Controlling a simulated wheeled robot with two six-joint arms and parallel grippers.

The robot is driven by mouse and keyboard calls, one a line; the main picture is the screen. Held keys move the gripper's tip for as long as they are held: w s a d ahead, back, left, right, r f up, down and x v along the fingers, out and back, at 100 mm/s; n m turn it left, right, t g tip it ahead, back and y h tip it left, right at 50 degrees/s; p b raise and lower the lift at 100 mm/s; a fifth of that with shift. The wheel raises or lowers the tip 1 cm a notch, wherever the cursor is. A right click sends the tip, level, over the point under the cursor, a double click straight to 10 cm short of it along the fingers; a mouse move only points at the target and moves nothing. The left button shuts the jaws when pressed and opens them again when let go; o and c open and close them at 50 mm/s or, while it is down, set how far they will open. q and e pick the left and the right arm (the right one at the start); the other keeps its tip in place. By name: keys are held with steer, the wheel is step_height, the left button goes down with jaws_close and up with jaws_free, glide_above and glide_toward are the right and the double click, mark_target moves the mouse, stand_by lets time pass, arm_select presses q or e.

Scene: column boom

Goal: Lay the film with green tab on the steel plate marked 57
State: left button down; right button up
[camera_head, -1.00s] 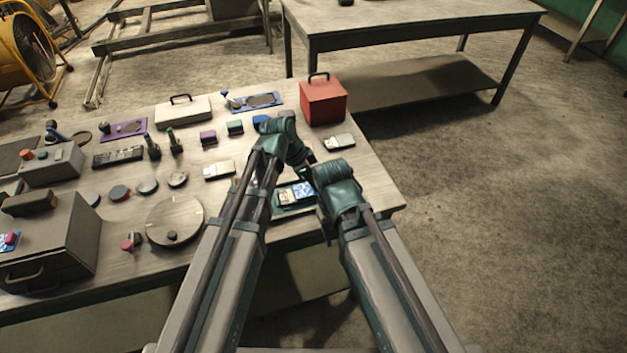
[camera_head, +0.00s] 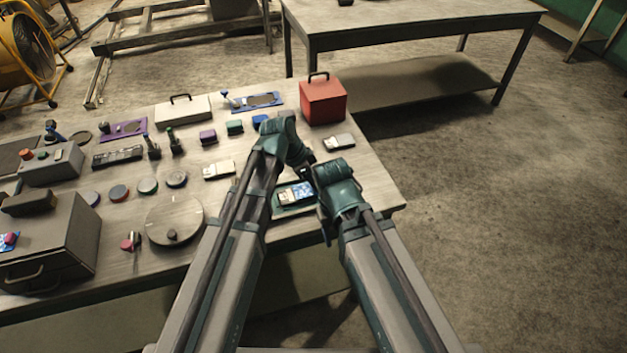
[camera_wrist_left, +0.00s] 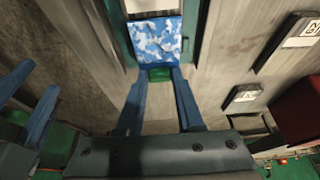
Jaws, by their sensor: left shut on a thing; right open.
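The film (camera_wrist_left: 155,42) has a blue-and-white camouflage pattern. Its green tab (camera_wrist_left: 160,74) is pinched between the fingertips of my left gripper (camera_wrist_left: 160,78). In the head view the film (camera_head: 304,189) shows over a pale plate (camera_head: 287,197) in a teal tray (camera_head: 284,211). I cannot tell whether the film touches the plate, and no number on it is readable. My right gripper (camera_head: 319,184) is beside the tray's right side; in the left wrist view its open, empty fingers (camera_wrist_left: 33,85) show at the left. The left fingertips are hidden in the head view.
Other pale labelled plates (camera_head: 219,170) (camera_head: 339,142) lie left of and beyond the tray. A red box (camera_head: 323,101) stands at the back right. A round disc (camera_head: 174,220), a grey box (camera_head: 52,240) and several small parts crowd the left side.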

stand_by(0.4)
arm_select(q)
jaws_free()
stand_by(0.4)
step_height(320, 180, up, 7)
steer(key=p, duration=0.7)
stand_by(0.5)
stand_by(0.4)
